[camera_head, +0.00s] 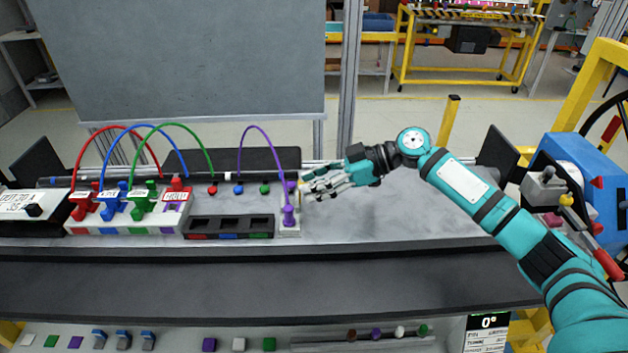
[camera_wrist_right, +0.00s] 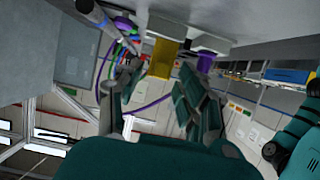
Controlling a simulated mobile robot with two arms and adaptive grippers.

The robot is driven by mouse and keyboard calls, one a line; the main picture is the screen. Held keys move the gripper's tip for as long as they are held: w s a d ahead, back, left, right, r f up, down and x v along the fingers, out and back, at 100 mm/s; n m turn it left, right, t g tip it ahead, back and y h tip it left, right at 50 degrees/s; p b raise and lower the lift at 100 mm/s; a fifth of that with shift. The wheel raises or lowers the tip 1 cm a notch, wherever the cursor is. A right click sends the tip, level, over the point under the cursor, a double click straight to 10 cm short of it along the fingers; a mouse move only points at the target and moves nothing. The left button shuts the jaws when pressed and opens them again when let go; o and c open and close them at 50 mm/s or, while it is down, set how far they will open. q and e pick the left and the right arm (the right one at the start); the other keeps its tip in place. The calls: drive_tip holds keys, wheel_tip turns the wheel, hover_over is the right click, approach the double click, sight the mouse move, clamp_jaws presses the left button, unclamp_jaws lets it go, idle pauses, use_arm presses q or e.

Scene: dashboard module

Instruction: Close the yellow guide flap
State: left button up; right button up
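The yellow guide flap (camera_wrist_right: 163,58) shows in the right wrist view as a yellow plate on a pale block, hanging between the fingers. In the head view it is mostly hidden by the fingers; the pale block (camera_head: 290,197) with purple plugs stands there. My right gripper (camera_head: 308,187) reaches in from the right, with its fingertips at that block's right side. In the right wrist view the fingers of my right gripper (camera_wrist_right: 160,78) are spread on both sides of the flap. I cannot tell whether they touch it. My left gripper is not in view.
Left of the block are a black tray (camera_head: 230,236) with compartments and a white connector block (camera_head: 125,222) with coloured plugs. Red, blue, green and purple cables arch above. A blue machine (camera_head: 580,175) stands at the far right.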

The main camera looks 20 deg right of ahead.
clamp_jaws()
drive_tip(key=shift+r, duration=0.1)
